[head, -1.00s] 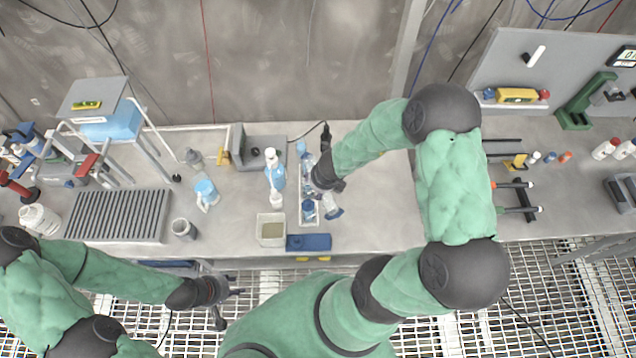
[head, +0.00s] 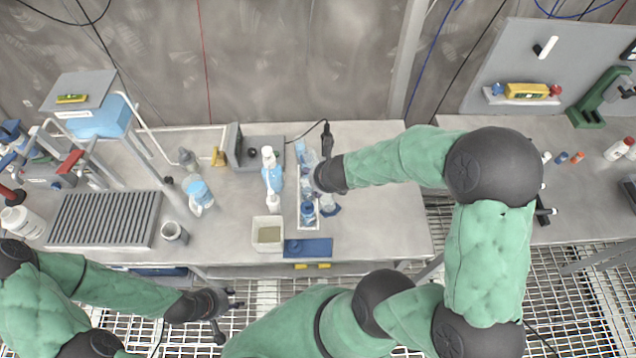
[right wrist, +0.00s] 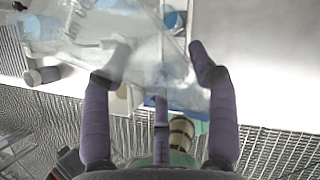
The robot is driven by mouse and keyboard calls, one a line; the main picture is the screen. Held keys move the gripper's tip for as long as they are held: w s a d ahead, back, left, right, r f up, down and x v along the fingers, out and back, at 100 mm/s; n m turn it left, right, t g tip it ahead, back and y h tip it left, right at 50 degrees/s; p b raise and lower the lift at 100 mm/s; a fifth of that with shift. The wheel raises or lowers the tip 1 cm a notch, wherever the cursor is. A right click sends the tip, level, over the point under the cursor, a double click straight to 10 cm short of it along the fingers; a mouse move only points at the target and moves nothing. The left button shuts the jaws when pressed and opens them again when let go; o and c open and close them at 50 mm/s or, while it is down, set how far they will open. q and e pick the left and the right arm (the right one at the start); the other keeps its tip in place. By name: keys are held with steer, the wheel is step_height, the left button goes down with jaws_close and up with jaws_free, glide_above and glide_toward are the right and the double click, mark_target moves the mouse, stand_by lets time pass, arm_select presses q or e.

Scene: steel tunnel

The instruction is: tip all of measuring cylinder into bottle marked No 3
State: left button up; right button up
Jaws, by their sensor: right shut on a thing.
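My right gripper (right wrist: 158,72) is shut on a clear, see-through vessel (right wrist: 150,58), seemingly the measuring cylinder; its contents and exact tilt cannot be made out. In the head view the right gripper (head: 322,183) is over the right side of a narrow white tray (head: 309,226), its fingers mostly hidden by the wrist. Clear bottles with blue caps stand in this tray, one at the near end (head: 307,211). No number is readable, so I cannot tell which is No 3. My left gripper (head: 226,310) is open and empty, in front of the bench edge.
A square beige tub (head: 268,234) and a blue pad (head: 308,248) lie near the front edge. The bench right of the tray is clear.

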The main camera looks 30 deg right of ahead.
mark_target(308, 166)
steer(key=shift+w+r+t+b, duration=0.2)
steer(key=shift+t+b, duration=0.3)
steer(key=shift+b, duration=1.05)
steer(key=shift+r+b, duration=0.15)
steer(key=shift+b, duration=0.15)
steer(key=t+b, duration=0.1)
steer(key=b, duration=0.3)
steer(key=shift+w, duration=0.4)
steer(key=w+t+b, duration=0.1)
steer(key=t+b, duration=0.1)
steer(key=b, duration=0.8)
steer(key=w+t+b, duration=0.2)
steer(key=t+b, duration=0.1)
steer(key=b, duration=0.6)
steer(key=shift+w+d+r+b, duration=0.1)
steer(key=shift+w+b, duration=0.1)
steer(key=shift+b, duration=0.2)
steer(key=shift+r, duration=0.1)
